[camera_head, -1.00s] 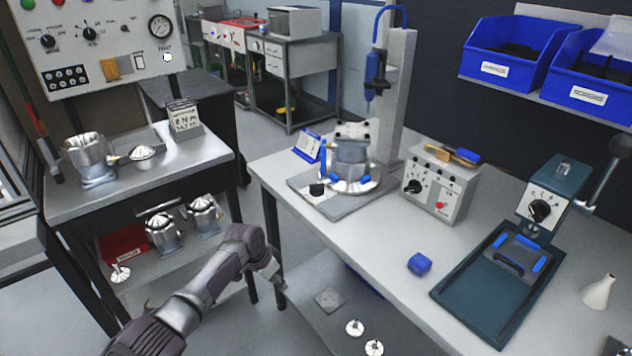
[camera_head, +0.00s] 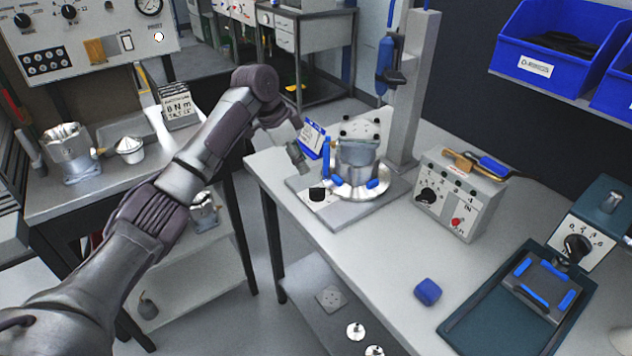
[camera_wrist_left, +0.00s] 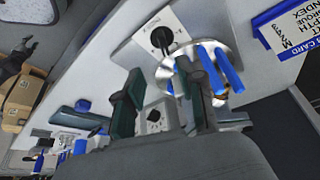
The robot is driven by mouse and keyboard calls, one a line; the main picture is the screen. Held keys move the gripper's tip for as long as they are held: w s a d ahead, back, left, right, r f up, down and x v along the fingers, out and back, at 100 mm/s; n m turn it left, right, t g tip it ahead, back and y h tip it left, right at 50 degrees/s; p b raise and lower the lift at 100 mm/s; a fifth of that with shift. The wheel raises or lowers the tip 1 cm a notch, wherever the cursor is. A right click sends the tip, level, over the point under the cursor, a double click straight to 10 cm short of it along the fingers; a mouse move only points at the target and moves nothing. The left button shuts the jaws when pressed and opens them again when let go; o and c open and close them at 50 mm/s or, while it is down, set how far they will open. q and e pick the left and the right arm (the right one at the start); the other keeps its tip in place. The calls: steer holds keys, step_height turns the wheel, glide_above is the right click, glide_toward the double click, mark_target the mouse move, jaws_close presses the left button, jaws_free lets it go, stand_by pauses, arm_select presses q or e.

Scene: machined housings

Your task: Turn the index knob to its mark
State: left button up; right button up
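The index knob is a small black knob (camera_head: 317,194) on the front corner of the grey fixture plate (camera_head: 345,216); it also shows in the left wrist view (camera_wrist_left: 162,37) on a pale label plate. Its mark is too small to read. A metal housing (camera_head: 357,157) stands on a round flange with blue clamps behind the knob. My left gripper (camera_head: 303,163) is above and left of the knob, apart from it. In the left wrist view my left gripper's fingers (camera_wrist_left: 160,100) are spread, with nothing between them. My right gripper does not show.
A blue card stand (camera_head: 312,140) and the press column (camera_head: 414,85) stand close to the fixture. A control box (camera_head: 458,195) with another black knob is to the right. A blue block (camera_head: 428,291) and a green tray fixture (camera_head: 500,330) are nearer. The bench between is clear.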

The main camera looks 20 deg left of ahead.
arm_select(q)
glide_above(317, 187)
steer(key=s+a, duration=0.2)
step_height(317, 187, down, 4)
steer(key=shift+w+f, duration=0.15)
steer(key=x, duration=0.4)
steer(key=shift+w+a+p, duration=0.1)
steer(key=shift+w+p, duration=0.05)
steer(key=shift+p, duration=0.2)
steer(key=shift+f, duration=0.45)
steer(key=shift+w+d+f, duration=0.15)
steer(key=shift+d+f, duration=0.05)
steer(key=shift+f, duration=0.1)
steer(key=shift+c, duration=0.3)
steer(key=c, duration=0.5)
jaws_close()
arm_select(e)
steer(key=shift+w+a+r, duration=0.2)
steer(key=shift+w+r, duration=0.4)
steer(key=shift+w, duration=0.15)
